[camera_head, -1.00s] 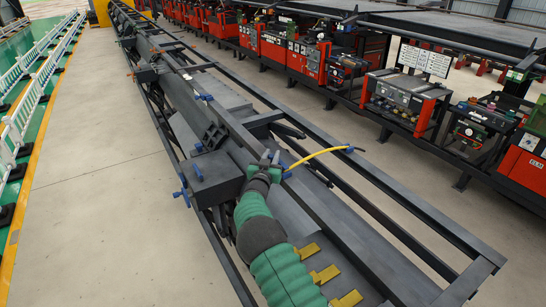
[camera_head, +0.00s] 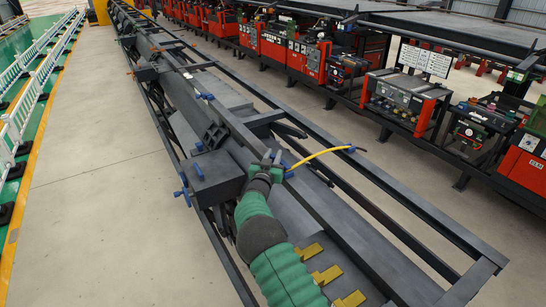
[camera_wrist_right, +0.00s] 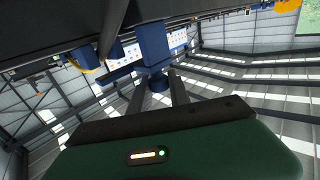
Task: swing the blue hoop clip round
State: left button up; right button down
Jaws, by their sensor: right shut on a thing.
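My right gripper (camera_head: 270,163) is at the right end of a dark box on the long grey frame, at the end of my green-sleeved arm. In the right wrist view its two fingers (camera_wrist_right: 158,84) are closed on a blue piece, the blue hoop clip (camera_wrist_right: 154,44), which stands up under a dark beam. In the head view the gripper hides most of the clip. A yellow curved rod (camera_head: 318,155) with blue ends runs from beside the gripper to the right rail. My left gripper is not in view.
Other blue clips (camera_head: 183,193) sit along the left side of the frame. Yellow blocks (camera_head: 325,275) lie beside my arm. Red welding machines (camera_head: 405,100) stand along the right. The concrete floor (camera_head: 100,180) at left is clear.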

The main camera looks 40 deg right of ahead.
jog(key=shift+f, duration=0.5)
jog(key=shift+a, duration=0.1)
jog(key=shift+f+b, duration=0.15)
jog(key=shift+b, duration=0.2)
jog(key=a+n+t+b, duration=0.1)
jog(key=n+b, duration=0.1)
jog(key=b, duration=0.3)
jog(key=a+n+t+h+b, duration=0.1)
jog(key=a+n+t+b, duration=0.1)
jog(key=b, duration=0.3)
jog(key=a+n+t+h+b, duration=0.1)
jog(key=n+b, duration=0.1)
jog(key=b, duration=0.3)
jog(key=shift+w+a+f+t+b, duration=0.2)
jog(key=shift+w+a+t+b, duration=0.05)
jog(key=shift+a+t+b, duration=0.1)
jog(key=shift+r+n, duration=0.1)
jog(key=shift+n, duration=0.2)
